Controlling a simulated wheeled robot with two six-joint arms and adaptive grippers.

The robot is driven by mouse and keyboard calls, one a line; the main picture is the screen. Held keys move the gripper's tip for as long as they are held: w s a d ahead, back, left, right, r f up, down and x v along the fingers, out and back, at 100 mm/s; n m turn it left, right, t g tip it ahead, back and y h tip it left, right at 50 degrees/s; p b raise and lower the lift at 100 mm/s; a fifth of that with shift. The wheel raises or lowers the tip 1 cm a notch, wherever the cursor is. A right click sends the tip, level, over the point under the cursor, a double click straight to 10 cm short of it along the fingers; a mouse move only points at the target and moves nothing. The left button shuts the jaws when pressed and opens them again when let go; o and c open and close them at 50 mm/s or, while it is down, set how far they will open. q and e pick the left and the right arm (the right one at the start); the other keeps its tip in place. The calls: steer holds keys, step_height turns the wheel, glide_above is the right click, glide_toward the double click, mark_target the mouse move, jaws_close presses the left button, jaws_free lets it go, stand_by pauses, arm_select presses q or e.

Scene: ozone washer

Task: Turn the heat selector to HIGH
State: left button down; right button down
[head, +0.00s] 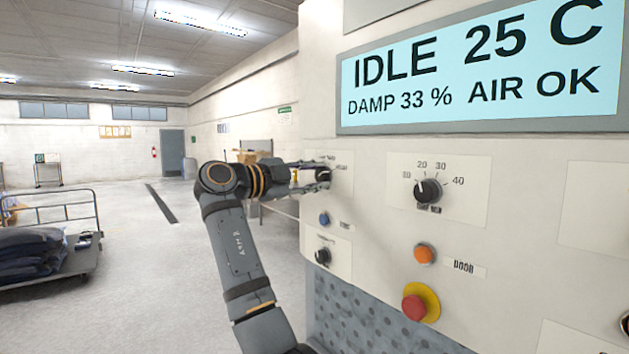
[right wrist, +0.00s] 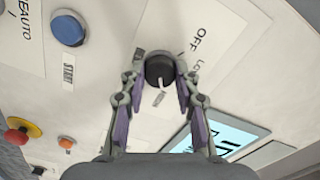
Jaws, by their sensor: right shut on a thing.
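The heat selector is a black round knob (right wrist: 159,70) on a pale plate in the right wrist view. The words OFF and the start of LO are printed to its right; its other labels are too small or hidden to read. The white mark on the knob points down in that view. My right gripper (right wrist: 160,76) has its two fingers on either side of the knob, shut on it. In the head view my right gripper (head: 309,175) reaches the panel's left edge from the left, partly covering the knob. My left gripper is not in view.
A blue button (head: 324,219) and another black knob (head: 323,256) sit below the gripper. A temperature dial (head: 428,190), orange button (head: 424,254) and red emergency button (head: 414,307) are to the right. The display (head: 480,75) reads IDLE 25 C. Open floor and a cart (head: 80,262) lie left.

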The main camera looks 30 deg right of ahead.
steer(key=shift+m, duration=0.5)
steer(key=c, duration=1)
jaws_free()
steer(key=a, duration=0.8)
steer(key=s+a, duration=0.1)
steer(key=a, duration=0.3)
